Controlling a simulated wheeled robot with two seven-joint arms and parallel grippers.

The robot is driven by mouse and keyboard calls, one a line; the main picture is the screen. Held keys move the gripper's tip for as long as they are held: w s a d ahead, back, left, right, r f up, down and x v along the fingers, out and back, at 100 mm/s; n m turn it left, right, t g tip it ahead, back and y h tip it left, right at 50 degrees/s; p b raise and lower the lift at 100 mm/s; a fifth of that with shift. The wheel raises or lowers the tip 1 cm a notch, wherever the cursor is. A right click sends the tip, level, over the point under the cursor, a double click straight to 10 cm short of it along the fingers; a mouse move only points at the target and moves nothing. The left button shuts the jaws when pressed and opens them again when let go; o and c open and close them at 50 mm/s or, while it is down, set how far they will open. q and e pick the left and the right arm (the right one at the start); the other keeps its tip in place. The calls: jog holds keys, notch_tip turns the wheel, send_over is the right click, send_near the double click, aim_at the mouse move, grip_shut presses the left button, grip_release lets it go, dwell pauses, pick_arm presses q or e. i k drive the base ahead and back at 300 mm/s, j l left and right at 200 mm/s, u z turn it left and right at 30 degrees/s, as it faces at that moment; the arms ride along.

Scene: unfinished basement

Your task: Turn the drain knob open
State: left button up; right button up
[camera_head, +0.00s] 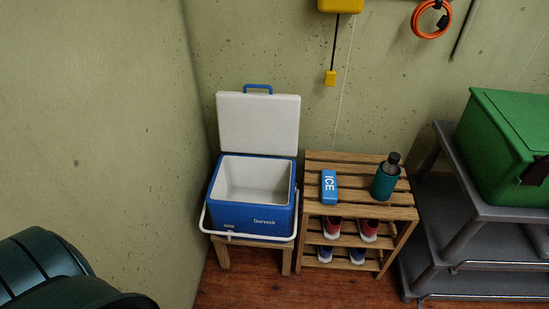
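A blue cooler (255,219) with a white interior stands on a low wooden stool (222,257) against the back wall. Its white lid (259,123) is up and open, and the inside looks empty. A white carrying handle (270,240) hangs down across its lower front. A small pale spot (229,236) at the lower left of the front, by the handle, may be the drain knob; it is too small to tell, and so is its setting. Neither of my grippers is in view.
A slatted wooden rack (346,211) stands right of the cooler, holding a blue ICE pack (329,187), a teal bottle (385,181) and shoes (333,228) below. A green box (505,140) sits on a grey shelf (460,215) at right. Wooden floor (240,288) shows in front.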

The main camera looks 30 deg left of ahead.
aim_at(254, 194)
jog(key=u, duration=1.35)
